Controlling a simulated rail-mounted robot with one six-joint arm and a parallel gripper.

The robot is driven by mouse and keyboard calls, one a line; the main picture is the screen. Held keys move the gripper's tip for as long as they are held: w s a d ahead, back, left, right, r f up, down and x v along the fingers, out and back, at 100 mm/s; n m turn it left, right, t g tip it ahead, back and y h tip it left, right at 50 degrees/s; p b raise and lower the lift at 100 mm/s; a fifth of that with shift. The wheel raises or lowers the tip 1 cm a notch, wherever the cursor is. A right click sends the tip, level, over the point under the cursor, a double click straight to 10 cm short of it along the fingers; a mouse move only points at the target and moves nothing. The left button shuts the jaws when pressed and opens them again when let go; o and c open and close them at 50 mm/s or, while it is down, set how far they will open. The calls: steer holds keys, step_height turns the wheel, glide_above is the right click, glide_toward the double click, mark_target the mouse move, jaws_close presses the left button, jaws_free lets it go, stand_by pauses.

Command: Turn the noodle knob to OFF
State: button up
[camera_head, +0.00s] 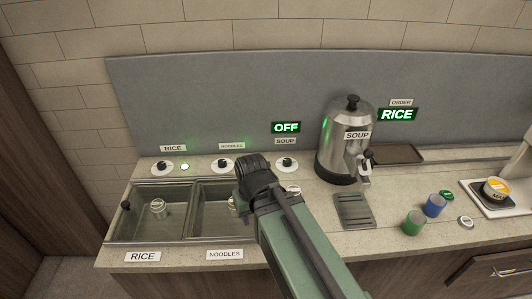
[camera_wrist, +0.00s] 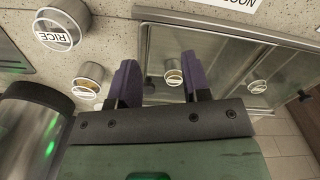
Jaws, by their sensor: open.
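The noodle knob (camera_head: 222,166) is a black knob on a white round plate, on the counter behind the noodle well (camera_head: 212,190). A small NOODLES label (camera_head: 231,146) stands behind it. Its pointing direction is too small to tell. My gripper (camera_wrist: 158,78) is open, with two purple fingers apart and nothing held between them. In the head view my wrist hangs over the right side of the noodle well, to the right of and nearer than the knob; the fingertips are hidden there. I cannot make out the knob in the wrist view.
The rice knob (camera_head: 162,166), with a lit green light (camera_head: 185,167) beside it, is at left; the soup knob (camera_head: 287,163) is at right below an OFF display (camera_head: 286,127). A steel soup urn (camera_head: 335,150) stands farther right. An ORDER display reads RICE (camera_head: 397,114).

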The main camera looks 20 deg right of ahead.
steer(key=o, duration=0.3)
steer(key=w+m, duration=0.2)
steer(key=w, duration=0.3)
steer(key=w+m, duration=0.2)
steer(key=w, duration=0.4)
steer(key=w+m, duration=0.1)
steer(key=w, duration=0.5)
steer(key=shift+w+m, duration=0.2)
steer(key=shift+m, duration=0.2)
steer(key=shift+o, duration=0.2)
steer(key=m, duration=1)
glide_toward(222, 161)
steer(key=shift+g, duration=0.3)
step_height(222, 161, down, 10)
steer(key=b, duration=1.1)
steer(key=shift+r, duration=0.2)
steer(key=shift+r, duration=0.1)
steer(key=c, duration=0.9)
